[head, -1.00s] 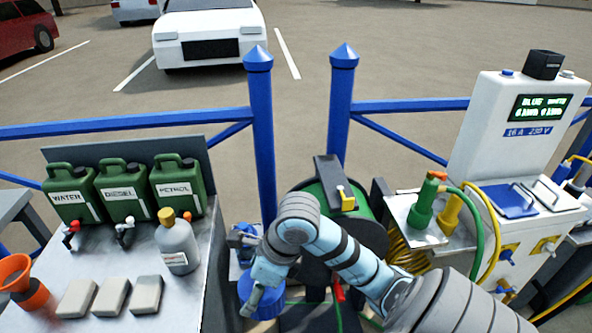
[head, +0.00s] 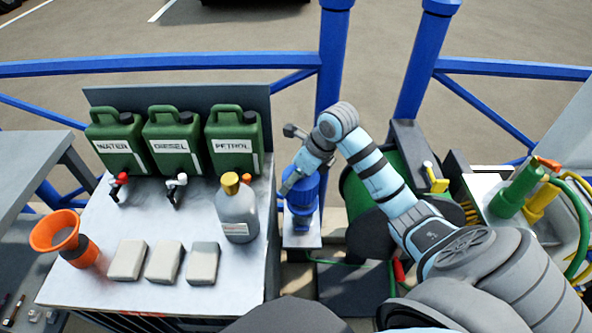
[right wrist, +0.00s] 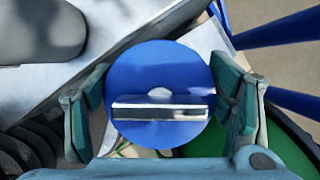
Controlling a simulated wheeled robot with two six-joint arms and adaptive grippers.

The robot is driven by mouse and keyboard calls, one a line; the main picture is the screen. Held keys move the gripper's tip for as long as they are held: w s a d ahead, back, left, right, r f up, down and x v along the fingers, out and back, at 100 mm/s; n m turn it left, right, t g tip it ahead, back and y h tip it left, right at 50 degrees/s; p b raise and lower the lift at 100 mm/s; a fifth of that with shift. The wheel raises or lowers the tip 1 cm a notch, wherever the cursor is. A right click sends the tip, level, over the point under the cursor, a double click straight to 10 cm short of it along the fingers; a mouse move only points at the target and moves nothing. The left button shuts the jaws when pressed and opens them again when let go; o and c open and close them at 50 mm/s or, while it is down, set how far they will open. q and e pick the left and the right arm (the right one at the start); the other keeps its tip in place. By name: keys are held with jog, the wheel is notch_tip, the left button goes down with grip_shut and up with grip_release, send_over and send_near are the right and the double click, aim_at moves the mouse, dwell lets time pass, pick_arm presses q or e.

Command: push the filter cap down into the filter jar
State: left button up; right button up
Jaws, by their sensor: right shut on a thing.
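The filter cap (right wrist: 160,85) is a round blue disc with a flat metal bar across its top. It fills the middle of the right wrist view. My right gripper (right wrist: 160,100) is shut on it, with one finger at each side of the disc. I cannot tell how deep the cap sits. My left gripper is not in view.
Left of the filter, a metal bench (head: 80,290) carries green cans (head: 173,143), a grey bottle (head: 237,212), pale blocks (head: 164,262) and an orange funnel (head: 55,232). A green hose reel (head: 360,192) stands close on the right. Blue railings (head: 160,65) run behind.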

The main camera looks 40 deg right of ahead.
jog(key=d+f, duration=0.1)
jog(key=w+d+f, duration=0.1)
jog(key=shift+w+d+f+b, duration=0.1)
jog(key=shift+w+d+b, duration=0.2)
jog(key=shift+b, duration=0.1)
jog(key=shift+m, duration=0.3)
jog(key=f+b, duration=0.2)
jog(key=w+f+b, duration=0.1)
jog(key=f, duration=0.2)
jog(key=shift+d+b, duration=0.1)
jog(key=shift+b, duration=0.25)
jog(key=shift+s+f+b, duration=0.15)
jog(key=shift+f+b, duration=0.15)
jog(key=shift+f, duration=0.15)
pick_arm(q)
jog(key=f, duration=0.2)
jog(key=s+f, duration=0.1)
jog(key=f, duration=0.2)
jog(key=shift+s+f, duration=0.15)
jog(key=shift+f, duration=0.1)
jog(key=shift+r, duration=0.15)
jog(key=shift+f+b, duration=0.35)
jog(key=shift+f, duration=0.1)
pick_arm(e)
jog(key=shift+f, duration=0.6)
jog(key=o, duration=1)
